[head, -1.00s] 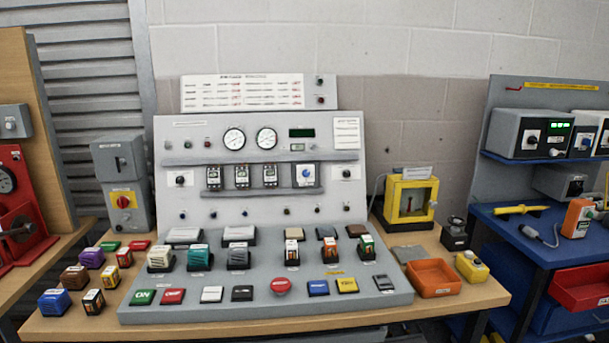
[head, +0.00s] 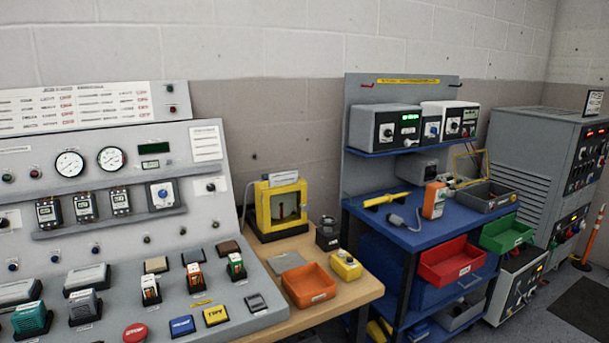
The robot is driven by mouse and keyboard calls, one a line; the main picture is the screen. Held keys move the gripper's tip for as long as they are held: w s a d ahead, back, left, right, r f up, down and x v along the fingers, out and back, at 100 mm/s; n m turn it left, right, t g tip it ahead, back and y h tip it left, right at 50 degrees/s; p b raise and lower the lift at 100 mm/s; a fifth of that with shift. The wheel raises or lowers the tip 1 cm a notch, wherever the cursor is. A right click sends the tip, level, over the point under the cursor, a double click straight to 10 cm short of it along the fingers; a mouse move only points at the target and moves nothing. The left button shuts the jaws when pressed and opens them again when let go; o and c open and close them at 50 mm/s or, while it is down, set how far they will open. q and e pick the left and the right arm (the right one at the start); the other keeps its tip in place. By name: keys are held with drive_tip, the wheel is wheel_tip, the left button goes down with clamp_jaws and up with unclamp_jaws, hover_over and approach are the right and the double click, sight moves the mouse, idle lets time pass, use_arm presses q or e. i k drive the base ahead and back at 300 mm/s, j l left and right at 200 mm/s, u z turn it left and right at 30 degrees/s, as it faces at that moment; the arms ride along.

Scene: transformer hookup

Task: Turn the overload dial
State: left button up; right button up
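In the head view, a white module with a blue round dial (head: 162,194) sits at the right end of the rail on the sloped grey control panel (head: 140,232). It looks like the overload dial, but its label is too small to read. Several dark relay-like modules (head: 84,207) stand to its left on the same rail. A black knob (head: 210,187) on a white plate is to its right. Neither of my grippers is in view.
A yellow-framed box (head: 262,215), an orange tray (head: 308,285) and a yellow button box (head: 346,265) stand on the wooden table right of the panel. A blue workbench (head: 430,236) with instruments is further right. Floor shows at the lower right.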

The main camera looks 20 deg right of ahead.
sight(162, 193)
drive_tip(key=i+l+z, duration=0.15)
drive_tip(key=i+l, duration=0.15)
drive_tip(key=l, duration=0.15)
drive_tip(key=i+l+z, duration=0.2)
drive_tip(key=l, duration=0.25)
drive_tip(key=i, duration=0.1)
